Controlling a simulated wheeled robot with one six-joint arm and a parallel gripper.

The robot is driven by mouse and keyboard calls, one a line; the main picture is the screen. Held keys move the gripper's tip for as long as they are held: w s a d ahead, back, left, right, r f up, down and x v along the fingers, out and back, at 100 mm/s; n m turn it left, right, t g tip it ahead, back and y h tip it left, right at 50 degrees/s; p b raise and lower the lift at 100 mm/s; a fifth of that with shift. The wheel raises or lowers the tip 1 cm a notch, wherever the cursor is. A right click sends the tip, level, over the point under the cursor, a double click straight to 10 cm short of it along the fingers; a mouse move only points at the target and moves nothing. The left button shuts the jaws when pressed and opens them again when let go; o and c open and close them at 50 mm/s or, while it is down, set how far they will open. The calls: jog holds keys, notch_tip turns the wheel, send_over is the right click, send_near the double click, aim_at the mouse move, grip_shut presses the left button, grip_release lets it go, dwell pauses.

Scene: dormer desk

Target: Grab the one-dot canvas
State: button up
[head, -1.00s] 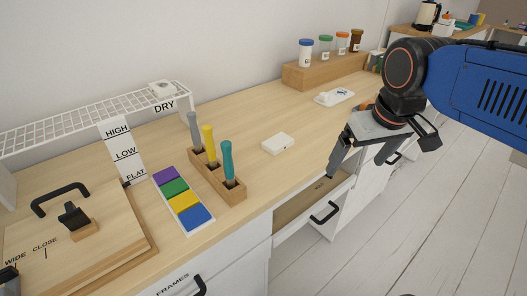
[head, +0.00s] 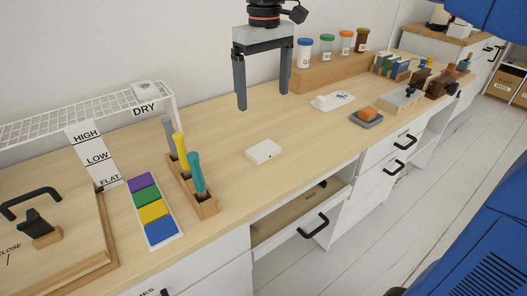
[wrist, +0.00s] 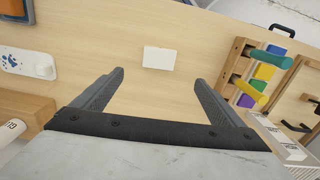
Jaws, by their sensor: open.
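A small white canvas block (head: 263,151) lies flat on the bare middle of the desk. A tiny dark mark shows on its front side, too small to count dots. My gripper (head: 262,100) hangs above the desk, fingers down, open and empty, and appears higher than the block and clear of it. In the wrist view the white block (wrist: 159,58) lies beyond and between the open fingertips (wrist: 160,77), not touched by them. Another small white block (head: 146,87) rests on the white wire rack (head: 95,112) at the left.
A wooden tool holder (head: 206,206) with upright handles and a colour-block tray (head: 170,238) stand left of the block. A jar rack (head: 330,74), a white blue-spotted dish (head: 331,101) and a sponge tray (head: 366,120) are to the right. A drawer (head: 300,212) stands open below the desk edge.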

send_over(263, 149)
jog(key=f, duration=1)
jog(key=shift+s+d+f, duration=0.15)
jog(key=shift+s+f, duration=0.05)
jog(key=shift+f, duration=0.2)
jog(key=shift+w+f, duration=0.15)
jog(key=shift+f, duration=1.35)
jog(key=shift+w+f, duration=0.1)
jog(key=shift+f, duration=1.35)
jog(key=c, duration=1.2)
